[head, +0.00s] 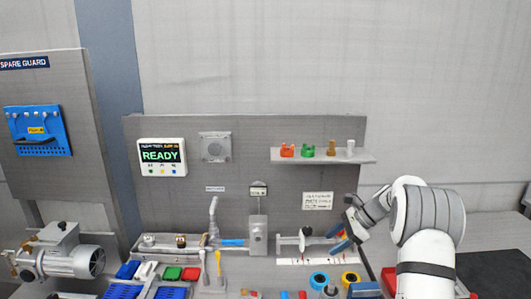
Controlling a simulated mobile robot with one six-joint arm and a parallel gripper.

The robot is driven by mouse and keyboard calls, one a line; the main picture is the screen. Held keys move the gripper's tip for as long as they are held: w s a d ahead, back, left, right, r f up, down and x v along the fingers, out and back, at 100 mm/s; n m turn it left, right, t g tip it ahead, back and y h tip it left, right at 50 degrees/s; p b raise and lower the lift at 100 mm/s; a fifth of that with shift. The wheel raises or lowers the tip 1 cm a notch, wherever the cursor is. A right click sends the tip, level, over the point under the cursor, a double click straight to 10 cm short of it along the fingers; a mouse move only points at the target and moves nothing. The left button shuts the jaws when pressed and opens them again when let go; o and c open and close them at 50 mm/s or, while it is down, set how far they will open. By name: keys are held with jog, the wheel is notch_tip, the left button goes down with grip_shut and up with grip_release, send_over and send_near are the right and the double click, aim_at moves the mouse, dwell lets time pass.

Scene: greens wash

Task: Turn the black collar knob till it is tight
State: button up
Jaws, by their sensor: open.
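A small dark knob (307,231) shows at the top of a grey post fixture, right of centre on the bench. It looks like the black collar knob, but it is too small to make out its marks or how tight it sits. My gripper (336,239) is just to the right of this fixture, its blue-tipped fingers apart and pointing left. I see nothing between the fingers. There appears to be a gap between the fingertips and the knob, though depth is hard to judge.
A white marked strip (318,261) lies in front of the fixture. Blue and yellow rings (319,279) stand nearer the front. A grey upright block (257,235) is to the left. A shelf (322,156) with small coloured parts hangs above. A screen (161,157) reads READY.

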jog(key=s+a+r+n+h, duration=0.25)
jog(key=s+r+n, duration=0.2)
jog(key=s, duration=0.35)
jog(key=s+a+r+n+h, duration=0.2)
jog(key=s+a+r+n, duration=0.2)
jog(key=s+r, duration=0.3)
jog(key=s+f+n+t+h+b, duration=0.1)
jog(key=s+n, duration=0.8)
jog(key=s, duration=1.3)
notch_tip(320, 180, down, 2)
jog(key=t+h, duration=0.1)
jog(key=h, duration=0.2)
jog(key=shift+s+n+t+b, duration=0.2)
jog(key=shift+n+t+b, duration=0.1)
jog(key=shift+n+b, duration=0.1)
jog(key=shift+a, duration=0.1)
